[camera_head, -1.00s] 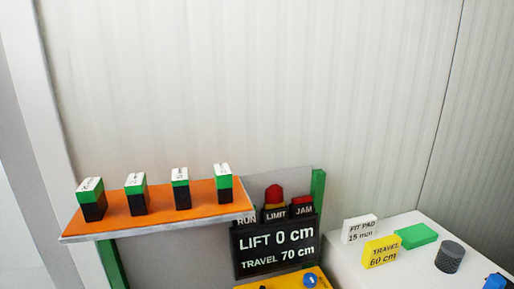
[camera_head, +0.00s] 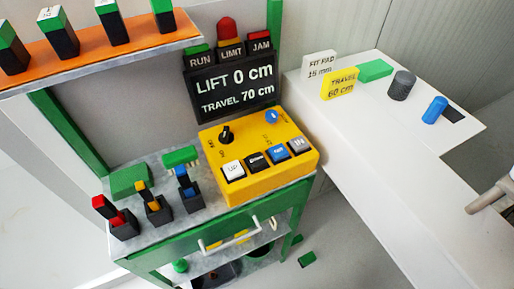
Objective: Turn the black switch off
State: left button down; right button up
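The black switch (camera_head: 226,134) is a small rotary knob with a light mark on it. It sits at the upper left of a yellow control box (camera_head: 257,189) on the green-framed bench. Small labels beside it are too small to read surely, so I cannot tell its setting. A blue knob (camera_head: 272,117) sits at the box's upper right. White, black, blue and grey buttons line its front.
A black display (camera_head: 233,89) reads LIFT 0 cm, TRAVEL 70 cm. Red, yellow and blue levered blocks (camera_head: 187,193) stand left of the box. An orange shelf (camera_head: 83,45) overhangs at upper left. A white table (camera_head: 365,110) lies right. A pale rounded part enters at right.

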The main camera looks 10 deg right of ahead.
aim_at(227, 137)
jog(key=k+u, duration=0.2)
jog(key=u, duration=0.3)
jog(key=k+j+u, duration=0.2)
jog(key=u, duration=0.3)
